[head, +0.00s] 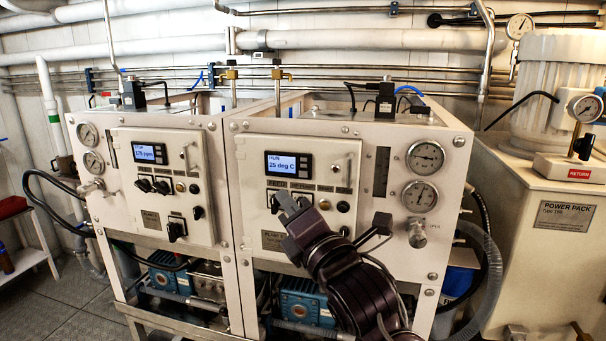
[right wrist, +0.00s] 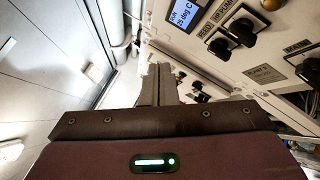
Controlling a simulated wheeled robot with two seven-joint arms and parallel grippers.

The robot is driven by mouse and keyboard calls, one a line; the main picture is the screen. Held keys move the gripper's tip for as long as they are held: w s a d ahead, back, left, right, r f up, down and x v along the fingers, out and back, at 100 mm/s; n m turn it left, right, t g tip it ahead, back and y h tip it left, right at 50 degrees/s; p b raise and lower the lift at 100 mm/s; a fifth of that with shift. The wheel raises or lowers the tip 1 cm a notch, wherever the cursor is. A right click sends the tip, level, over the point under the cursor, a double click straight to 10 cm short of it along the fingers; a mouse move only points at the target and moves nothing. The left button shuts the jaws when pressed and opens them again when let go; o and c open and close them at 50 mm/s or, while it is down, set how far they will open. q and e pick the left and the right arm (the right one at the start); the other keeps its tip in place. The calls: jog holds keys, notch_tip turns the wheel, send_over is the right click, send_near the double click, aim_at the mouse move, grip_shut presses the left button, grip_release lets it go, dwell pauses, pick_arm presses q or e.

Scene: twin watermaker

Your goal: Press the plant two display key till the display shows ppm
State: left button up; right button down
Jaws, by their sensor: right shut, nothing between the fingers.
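The plant two panel is on the right-hand white cabinet (head: 372,235). Its blue display (head: 288,164) reads "RUN" and "25 deg C"; the display also shows in the right wrist view (right wrist: 187,12). My right gripper (head: 291,203) is shut and empty, in front of the lower left of that panel, and it covers part of the controls. In the right wrist view its fingers (right wrist: 158,70) are together, below and left of the display. I cannot tell which control is the display key, or whether the fingertips touch anything. My left gripper is not in view.
The plant one cabinet on the left has its own display (head: 149,153), reading 175 ppm. Two gauges (head: 425,157) are on the cabinet's right side. A power pack (head: 565,215) stands far right.

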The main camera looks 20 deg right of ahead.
aim_at(303, 174)
jog(key=shift+w+d+p, duration=0.5)
jog(key=shift+w+d, duration=0.35)
jog(key=shift+w, duration=0.4)
jog(key=shift+w+d+p, duration=0.55)
jog(key=shift+w+d, duration=0.25)
jog(key=shift+w, duration=0.4)
jog(key=shift+w+d+p, duration=0.5)
jog(key=shift+w+d, duration=0.35)
jog(key=shift+w, duration=0.4)
jog(key=shift+w+d, duration=0.2)
jog(key=shift+w, duration=0.15)
jog(key=shift+w+d, duration=0.2)
jog(key=shift+w, duration=0.05)
dwell(0.5)
jog(key=shift+s+a+b, duration=0.35)
jog(key=shift+s+a, duration=0.05)
jog(key=shift+s, duration=0.25)
